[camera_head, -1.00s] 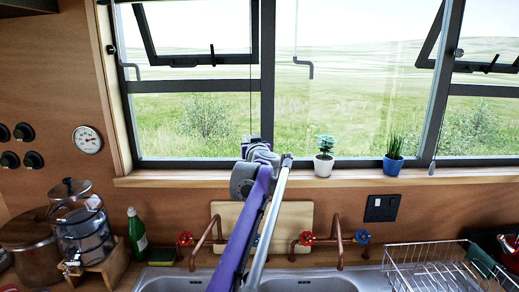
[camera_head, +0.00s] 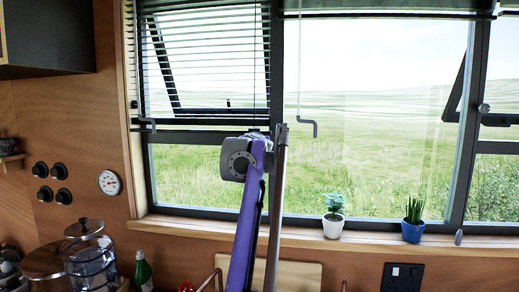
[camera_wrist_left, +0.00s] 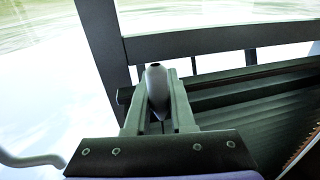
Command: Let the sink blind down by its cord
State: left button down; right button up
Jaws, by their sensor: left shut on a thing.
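The blind (camera_head: 205,62) hangs over the upper left part of the window, its thin dark slats spread down to about the window's crossbar. Its slats also show at lower right in the left wrist view (camera_wrist_left: 262,128). My left gripper (camera_wrist_left: 159,108) is shut on a smooth grey cord pull (camera_wrist_left: 156,78), which stands up between the fingers. The cord itself is hard to make out. My right gripper is not in view.
A white plant pot (camera_head: 333,229) and a blue one (camera_head: 413,232) stand on the sill (camera_head: 290,238). A crank handle (camera_head: 307,125) hangs near my arm. A glass dispenser (camera_head: 90,262) stands at lower left.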

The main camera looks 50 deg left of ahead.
pick_arm(q)
notch_tip(320, 180, up, 2)
jog(key=shift+s+a+r, duration=0.1)
jog(key=shift+r, duration=0.05)
jog(key=c, duration=1.2)
grip_release()
jog(key=shift+d, duration=0.3)
jog(key=o, duration=0.4)
jog(key=shift+a, duration=0.1)
jog(key=shift+o, duration=0.2)
jog(key=shift+a, duration=0.1)
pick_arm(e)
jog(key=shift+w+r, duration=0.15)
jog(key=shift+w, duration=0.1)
pick_arm(q)
jog(key=b+v, duration=0.3)
jog(key=v, duration=0.8)
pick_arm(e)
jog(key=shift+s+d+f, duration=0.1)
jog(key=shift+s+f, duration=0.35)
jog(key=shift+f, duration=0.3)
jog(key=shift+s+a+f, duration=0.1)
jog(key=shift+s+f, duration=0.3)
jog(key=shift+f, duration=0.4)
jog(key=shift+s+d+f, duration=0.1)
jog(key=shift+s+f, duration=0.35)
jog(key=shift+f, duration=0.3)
